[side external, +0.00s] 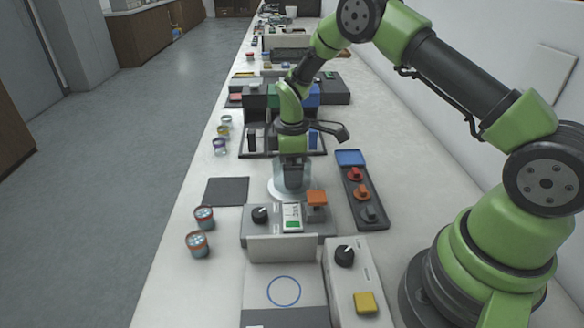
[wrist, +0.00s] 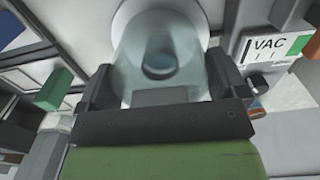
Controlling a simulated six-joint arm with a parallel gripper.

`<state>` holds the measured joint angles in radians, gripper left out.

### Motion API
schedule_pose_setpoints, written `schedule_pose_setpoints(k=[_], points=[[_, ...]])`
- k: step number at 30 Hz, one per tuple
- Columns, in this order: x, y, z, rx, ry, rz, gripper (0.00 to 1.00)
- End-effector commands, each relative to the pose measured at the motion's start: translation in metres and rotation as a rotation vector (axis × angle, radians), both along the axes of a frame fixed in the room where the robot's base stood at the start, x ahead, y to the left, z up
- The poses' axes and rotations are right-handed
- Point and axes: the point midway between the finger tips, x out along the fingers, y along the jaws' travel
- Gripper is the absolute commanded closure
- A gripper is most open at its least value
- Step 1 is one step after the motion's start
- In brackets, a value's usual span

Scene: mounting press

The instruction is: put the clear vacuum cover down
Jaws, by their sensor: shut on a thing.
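The clear vacuum cover (side external: 292,184) is a see-through cylinder at the middle of the bench in the side view. It stands upright at a pale round plate (side external: 273,188); I cannot tell whether it touches the plate. My gripper (side external: 292,163) points down from above and is shut on the cover. In the wrist view my gripper (wrist: 160,85) has one dark finger on each side of the clear cover (wrist: 138,58). A small round cup-like shape shows through its wall. The cover's far rim is partly hidden by my gripper.
A grey vacuum unit with a VAC label (wrist: 268,46) and an orange block (side external: 317,197) stands just in front. A dark mat (side external: 227,191) lies bare to the left. A dark tray (side external: 373,214) with coloured knobs is to the right. Small jars (side external: 204,217) line the left edge.

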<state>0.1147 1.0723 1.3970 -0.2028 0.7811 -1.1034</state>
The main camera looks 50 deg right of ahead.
Motion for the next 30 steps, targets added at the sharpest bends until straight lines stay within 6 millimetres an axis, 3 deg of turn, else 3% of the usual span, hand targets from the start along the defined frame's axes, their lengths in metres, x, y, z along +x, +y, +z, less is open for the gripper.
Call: schedule_pose_setpoints(k=[9, 16, 24, 30], points=[[0.001, 0.000, 0.063, -0.001, -0.006, 0.000, 0.33], [-0.006, 0.004, 0.096, -0.001, -0.002, -0.053, 0.33], [-0.057, 0.029, 0.125, -0.001, -0.001, -0.435, 0.33], [-0.094, 0.041, 0.135, 0.000, 0.000, -0.688, 0.33]])
